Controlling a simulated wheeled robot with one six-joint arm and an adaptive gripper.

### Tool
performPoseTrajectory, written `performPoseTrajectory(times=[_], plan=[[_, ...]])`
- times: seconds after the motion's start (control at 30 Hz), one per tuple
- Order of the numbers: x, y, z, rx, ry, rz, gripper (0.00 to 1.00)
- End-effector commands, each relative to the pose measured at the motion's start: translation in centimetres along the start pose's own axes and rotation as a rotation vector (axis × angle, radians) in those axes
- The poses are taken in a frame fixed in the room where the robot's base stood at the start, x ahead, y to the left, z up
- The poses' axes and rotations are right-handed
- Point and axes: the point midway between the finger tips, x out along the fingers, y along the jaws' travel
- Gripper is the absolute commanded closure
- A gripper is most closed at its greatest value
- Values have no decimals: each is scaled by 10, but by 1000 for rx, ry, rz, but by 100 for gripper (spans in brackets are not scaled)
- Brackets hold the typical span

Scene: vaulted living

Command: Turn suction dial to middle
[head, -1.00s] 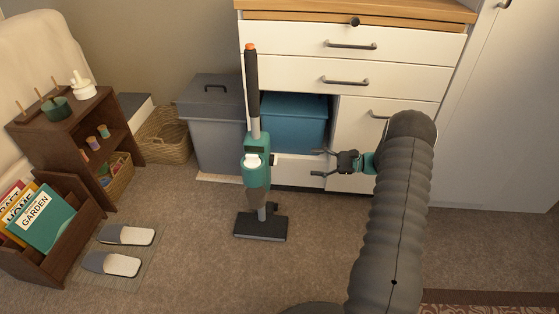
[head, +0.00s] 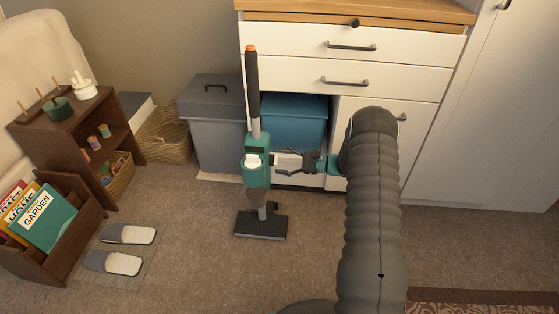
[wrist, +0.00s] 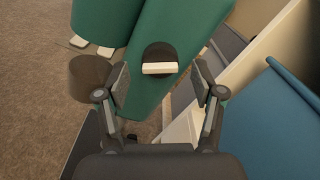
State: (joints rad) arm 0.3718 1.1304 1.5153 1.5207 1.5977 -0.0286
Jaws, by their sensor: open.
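The teal upright vacuum (head: 256,174) stands on the carpet with its dark handle up and its flat dark floor head (head: 261,226) below. In the wrist view its teal body (wrist: 180,30) fills the upper middle. A round black dial (wrist: 159,49) with a pale bar (wrist: 159,68) lying across it is set in that body. The bar looks roughly level in this view. My gripper (head: 278,162) is open just right of the vacuum body. In the wrist view my gripper (wrist: 161,80) has one finger each side of the dial, apart from its bar.
A white cabinet (head: 390,135) with drawers stands behind my arm. A blue bin (head: 294,122) sits in its open bay. A grey lidded bin (head: 218,135) is left of the vacuum. Slippers (head: 128,234) and a brown shelf (head: 70,125) are further left. Carpet in front is clear.

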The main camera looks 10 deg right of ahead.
Motion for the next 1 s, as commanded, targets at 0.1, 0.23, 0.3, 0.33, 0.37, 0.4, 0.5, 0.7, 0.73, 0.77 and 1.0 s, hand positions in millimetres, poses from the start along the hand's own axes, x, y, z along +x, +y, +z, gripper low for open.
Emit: performPoseTrajectory(times=[0.1, 0.23, 0.3, 0.33, 0.37, 0.4, 0.5, 0.7, 0.73, 0.77, 1.0], plan=[[9, 0, 0, 0, -1, 1, 32], [13, 0, 0, 0, -1, 1, 32], [13, 0, 0, 0, 0, 0, 32], [13, 0, 0, 0, 0, 0, 32], [13, 0, 0, 0, 0, 0, 32], [13, 0, 0, 0, 0, 0, 32], [13, 0, 0, 0, 0, 1, 42], [13, 0, 0, 0, -1, 1, 92], [13, 0, 0, 0, -1, 1, 93], [13, 1, 0, 0, -1, 1, 93], [14, 2, -1, -21, -1, 2, 93]])
